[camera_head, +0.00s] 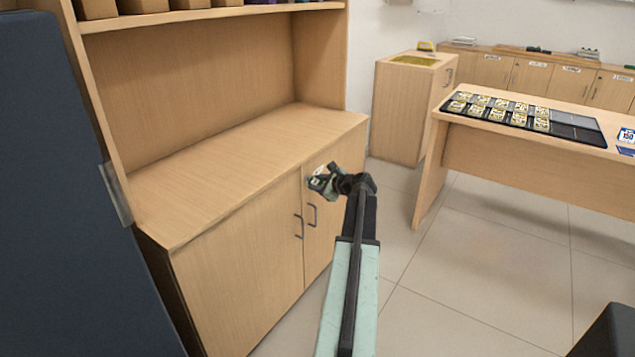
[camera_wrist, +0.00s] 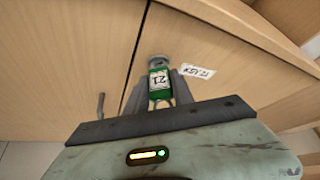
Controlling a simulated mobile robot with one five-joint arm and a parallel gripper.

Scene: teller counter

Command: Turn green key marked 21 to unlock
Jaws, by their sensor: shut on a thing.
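The green key marked 21 (camera_wrist: 159,84) is between my gripper's fingers (camera_wrist: 160,95) in the wrist view, with its white number label facing the camera. Its far end meets a round grey lock (camera_wrist: 158,60) on the wooden cabinet door; how deep it sits is hidden. My gripper (camera_head: 322,181) is shut on the key at the upper part of the right cabinet door (camera_head: 322,222) in the head view. There my gripper covers the lock, and the key cannot be made out clearly.
A white label (camera_wrist: 197,71) is on the door beside the lock. Dark door handles (camera_head: 312,215) stick out below my gripper. A desk (camera_head: 540,160) bears a black tray (camera_head: 580,133) with several small items. Floor between desk and cabinet is clear.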

